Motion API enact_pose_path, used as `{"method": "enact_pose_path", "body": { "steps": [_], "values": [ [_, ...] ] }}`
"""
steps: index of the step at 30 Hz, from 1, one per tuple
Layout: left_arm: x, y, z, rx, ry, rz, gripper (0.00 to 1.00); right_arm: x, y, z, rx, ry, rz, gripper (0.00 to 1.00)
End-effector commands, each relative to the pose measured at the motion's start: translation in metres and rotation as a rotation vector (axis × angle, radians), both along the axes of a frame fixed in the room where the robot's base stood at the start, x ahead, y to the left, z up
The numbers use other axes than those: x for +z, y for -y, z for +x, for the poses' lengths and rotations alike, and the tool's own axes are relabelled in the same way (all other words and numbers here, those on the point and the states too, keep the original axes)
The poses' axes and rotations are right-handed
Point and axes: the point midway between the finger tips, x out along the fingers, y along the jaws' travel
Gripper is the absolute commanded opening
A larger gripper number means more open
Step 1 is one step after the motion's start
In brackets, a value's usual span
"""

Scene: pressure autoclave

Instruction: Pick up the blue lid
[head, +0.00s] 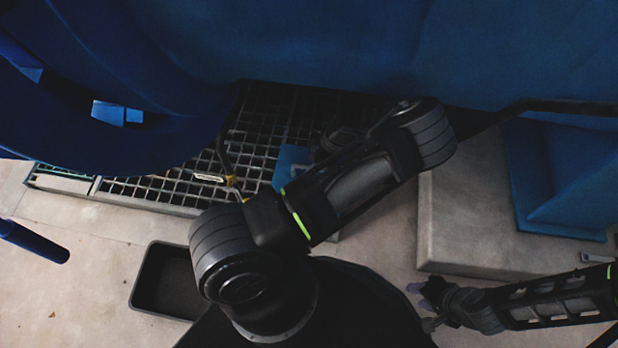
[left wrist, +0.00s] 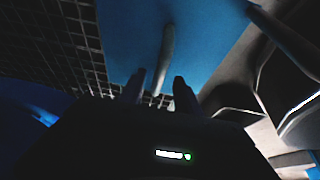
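The blue lid (left wrist: 125,45) fills the upper middle of the left wrist view, with a grey bar handle (left wrist: 167,45) on it. In the head view a small part of the lid (head: 289,163) shows beside my left arm, which covers the rest. My left gripper (left wrist: 161,88) is open in the left wrist view. Its two fingers point at the lid, and the near end of the handle shows in the gap between them. I cannot tell whether they touch it. My right gripper (head: 428,308) is at the lower right of the head view, away from the lid; its fingers are unclear.
A dark metal grating (head: 265,125) lies around the lid, below a large blue vessel (head: 330,45). A black open bin (head: 163,282) stands on the floor at lower left. A concrete block (head: 465,220) with a blue foot (head: 560,175) is at right.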

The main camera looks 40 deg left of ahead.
Motion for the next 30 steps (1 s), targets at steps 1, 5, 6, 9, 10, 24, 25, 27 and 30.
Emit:
{"method": "enact_pose_path", "body": {
  "steps": [1,5,6,9,10,24,25,27,30],
  "values": [
    [-0.013,-0.004,-0.002,0.003,-0.002,0.001,0.4,-0.008,0.001,0.001,-0.003,0.002,-0.002,0.36],
    [-0.025,-0.009,-0.004,0.0,0.001,0.0,0.4,-0.012,0.002,0.002,-0.006,0.004,-0.004,0.36],
    [-0.026,-0.01,-0.004,0.0,0.001,0.0,0.4,-0.012,0.002,0.003,-0.006,0.005,-0.004,0.36],
    [-0.027,-0.01,-0.004,-0.002,0.002,0.0,0.4,-0.011,0.002,0.003,-0.007,0.005,-0.004,0.36],
    [-0.027,-0.01,-0.004,-0.002,0.002,0.0,0.4,-0.011,0.002,0.003,-0.007,0.005,-0.004,0.36],
    [-0.026,-0.01,-0.004,-0.001,0.0,0.0,0.4,-0.011,0.002,0.003,-0.007,0.005,-0.004,0.36],
    [-0.026,-0.01,-0.004,-0.001,0.0,0.0,0.39,-0.011,0.002,0.003,-0.007,0.005,-0.004,0.36],
    [-0.026,-0.01,-0.004,-0.001,0.0,0.0,0.33,-0.011,0.002,0.003,-0.007,0.005,-0.004,0.36],
    [-0.026,-0.01,-0.004,-0.001,0.0,0.0,0.25,-0.011,0.002,0.003,-0.007,0.005,-0.004,0.36]
  ]
}}
